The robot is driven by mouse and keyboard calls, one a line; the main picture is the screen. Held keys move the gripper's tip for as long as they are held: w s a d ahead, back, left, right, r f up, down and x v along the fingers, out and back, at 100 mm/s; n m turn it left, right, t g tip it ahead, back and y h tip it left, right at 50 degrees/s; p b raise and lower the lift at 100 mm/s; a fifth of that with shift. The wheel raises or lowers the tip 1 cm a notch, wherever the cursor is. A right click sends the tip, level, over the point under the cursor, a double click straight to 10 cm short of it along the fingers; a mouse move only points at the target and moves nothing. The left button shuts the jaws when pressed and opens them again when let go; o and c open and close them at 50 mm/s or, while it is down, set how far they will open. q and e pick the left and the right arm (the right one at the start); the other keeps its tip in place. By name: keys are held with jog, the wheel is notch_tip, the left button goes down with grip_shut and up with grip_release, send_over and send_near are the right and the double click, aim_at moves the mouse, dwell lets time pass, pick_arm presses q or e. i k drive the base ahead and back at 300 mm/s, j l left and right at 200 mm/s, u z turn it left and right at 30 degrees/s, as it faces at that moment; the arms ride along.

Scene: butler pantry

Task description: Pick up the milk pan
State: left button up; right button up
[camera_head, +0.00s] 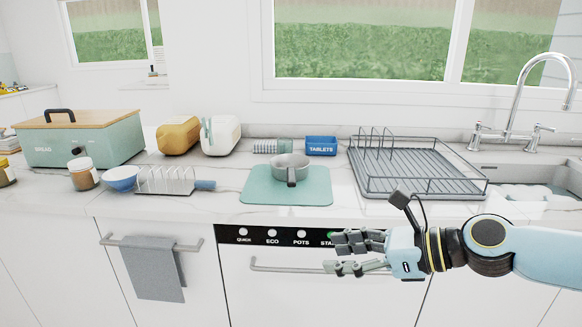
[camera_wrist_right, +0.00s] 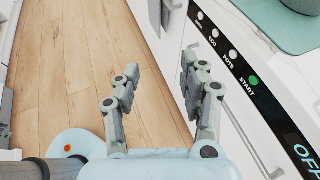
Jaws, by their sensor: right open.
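The milk pan (camera_head: 290,164) is a small grey pan. It stands upright on a mint-green mat (camera_head: 258,190) on the counter, its dark handle pointing towards the front edge. My right gripper (camera_head: 338,254) is in front of the dishwasher, below the counter edge, lower and to the right of the pan. My left gripper is not in view.
A wire dish rack (camera_head: 420,185) stands right of the mat, with a sink and tap (camera_head: 520,90) beyond it. Left of the mat are a toast rack (camera_head: 165,181), a blue bowl (camera_head: 122,179) and a bread bin (camera_head: 80,143). A blue tablets box (camera_head: 321,146) stands behind the pan.

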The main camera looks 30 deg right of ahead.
aim_at(291, 169)
jog(key=i+l, duration=0.55)
jog(key=l, duration=0.15)
jog(key=i+l, duration=0.55)
jog(key=l, duration=0.1)
